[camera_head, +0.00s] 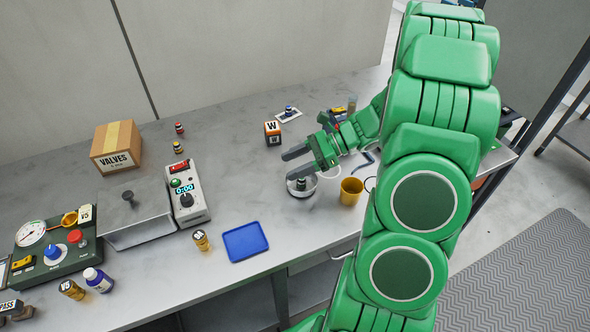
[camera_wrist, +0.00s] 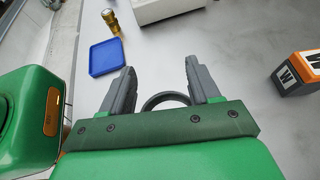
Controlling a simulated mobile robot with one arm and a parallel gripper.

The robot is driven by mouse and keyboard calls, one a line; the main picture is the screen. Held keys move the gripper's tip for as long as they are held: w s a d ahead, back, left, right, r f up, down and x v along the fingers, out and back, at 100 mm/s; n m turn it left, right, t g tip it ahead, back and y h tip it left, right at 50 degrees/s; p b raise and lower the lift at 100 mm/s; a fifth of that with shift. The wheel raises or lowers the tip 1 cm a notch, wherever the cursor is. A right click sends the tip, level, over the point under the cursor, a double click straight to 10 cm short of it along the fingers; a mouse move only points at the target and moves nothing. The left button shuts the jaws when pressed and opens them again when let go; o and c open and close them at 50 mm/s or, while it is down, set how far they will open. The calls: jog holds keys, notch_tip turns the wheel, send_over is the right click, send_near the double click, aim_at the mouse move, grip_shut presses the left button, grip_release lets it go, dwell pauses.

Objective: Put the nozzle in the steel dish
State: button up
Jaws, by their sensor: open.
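The steel dish (camera_head: 312,190) is a small round bowl on the bench just below my gripper (camera_head: 290,165) in the head view. A small dark, greenish-topped piece (camera_head: 301,184) appears inside it; it may be the nozzle, but it is too small to be sure. In the wrist view my gripper (camera_wrist: 160,70) is open, with nothing between its fingertips. A round rim (camera_wrist: 165,96), likely the dish's, shows between the finger bases, partly hidden by the gripper body.
A yellow cup (camera_head: 351,191) stands right of the dish. A timer box (camera_head: 187,195) is left, and an orange-black W block (camera_head: 273,133) is behind. Bare bench lies between them.

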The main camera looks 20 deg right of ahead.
notch_tip(320, 180, up, 3)
jog(key=shift+r, duration=0.15)
dwell(0.3)
